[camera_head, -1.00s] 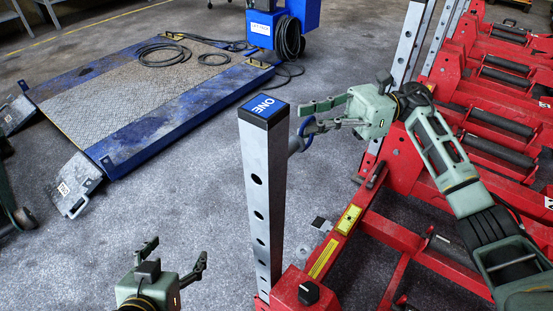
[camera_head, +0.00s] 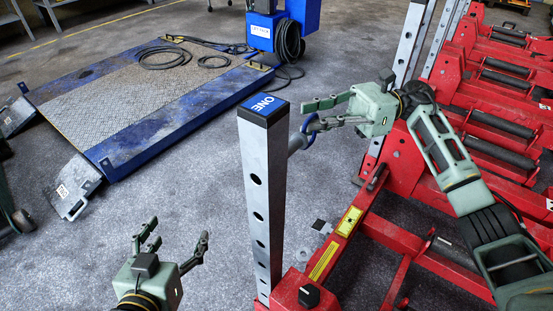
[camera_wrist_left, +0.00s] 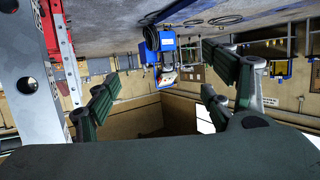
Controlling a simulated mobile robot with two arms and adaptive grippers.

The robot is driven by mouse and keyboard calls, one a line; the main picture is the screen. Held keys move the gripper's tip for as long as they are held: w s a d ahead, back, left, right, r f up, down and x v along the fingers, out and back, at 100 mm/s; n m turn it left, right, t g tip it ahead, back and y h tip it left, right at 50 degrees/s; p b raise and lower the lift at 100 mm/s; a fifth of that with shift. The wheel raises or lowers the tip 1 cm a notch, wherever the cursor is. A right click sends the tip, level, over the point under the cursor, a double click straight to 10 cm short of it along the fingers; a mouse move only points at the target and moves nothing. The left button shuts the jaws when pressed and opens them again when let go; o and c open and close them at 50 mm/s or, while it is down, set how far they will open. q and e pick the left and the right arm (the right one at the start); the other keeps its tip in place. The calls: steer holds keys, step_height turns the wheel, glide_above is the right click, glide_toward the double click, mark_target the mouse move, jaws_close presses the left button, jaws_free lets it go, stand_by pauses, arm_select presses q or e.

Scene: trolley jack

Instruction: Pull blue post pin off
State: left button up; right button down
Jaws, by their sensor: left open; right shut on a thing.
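The grey square post (camera_head: 266,200) with evenly spaced holes stands upright at the middle of the head view, with a blue cap marked ONE (camera_head: 265,105) on top. The pin's blue ring (camera_head: 308,130) is beside the post's upper right side, and a grey shaft runs from it to the post. My right gripper (camera_head: 314,113) is shut on the pin at this ring; its fingers partly hide it. My left gripper (camera_head: 175,246) is open and empty, low and left of the post. Its spread fingers also show in the left wrist view (camera_wrist_left: 172,92), with the post (camera_wrist_left: 28,80) at left.
Red jack frames (camera_head: 400,160) fill the right side, with another grey post (camera_head: 413,45) behind. A blue-edged ramp platform (camera_head: 150,95) lies on the floor at left with a coiled black cable. Grey floor between is clear.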

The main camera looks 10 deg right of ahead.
arm_select(q)
step_height(320, 180, up, 10)
steer(key=w+d+t+h+b, duration=0.1)
steer(key=t+b, duration=0.1)
steer(key=t, duration=0.3)
steer(key=shift+w+d+f+h, duration=0.2)
steer(key=shift+w+d+h, duration=0.2)
arm_select(e)
steer(key=shift+w+d, duration=0.65)
steer(key=shift+w, duration=0.05)
arm_select(q)
steer(key=shift+r, duration=0.1)
steer(key=s+r+t+h+b, duration=0.1)
steer(key=s+r+t+b, duration=0.1)
steer(key=r+t, duration=0.3)
steer(key=shift+s+d+r+t+h, duration=0.15)
steer(key=shift+s+r+t+h, duration=0.2)
steer(key=shift+s+r, duration=0.95)
arm_select(e)
steer(key=shift+w+d+r, duration=1)
steer(key=shift+w+d, duration=0.05)
steer(key=shift+d, duration=0.05)
arm_select(q)
steer(key=shift+w+r, duration=0.5)
